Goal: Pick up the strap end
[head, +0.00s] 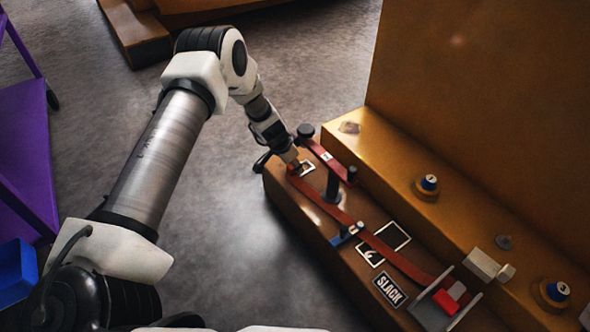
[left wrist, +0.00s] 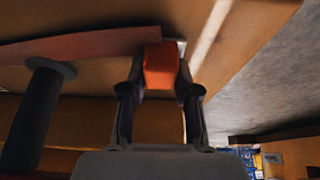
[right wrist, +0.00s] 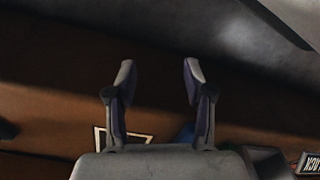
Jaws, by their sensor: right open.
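The red strap (head: 343,218) runs along the brown ledge from my left gripper to a metal bracket. In the left wrist view the strap (left wrist: 90,45) leads to its orange, block-like end (left wrist: 160,66). My left gripper (head: 293,166) is at the far end of the ledge. In its wrist view the fingers (left wrist: 161,75) press on both sides of the strap end. The fingers mostly hide the end in the head view. My right gripper (right wrist: 158,75) is open and empty in its wrist view, with brown surface behind it.
A dark post (head: 333,182) and a red bar (head: 327,158) stand close to the left gripper. A blue clamp-like part (head: 346,235), a SLACK label (head: 390,289) and the bracket (head: 437,313) lie along the ledge. A tall brown wall (head: 480,110) rises behind.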

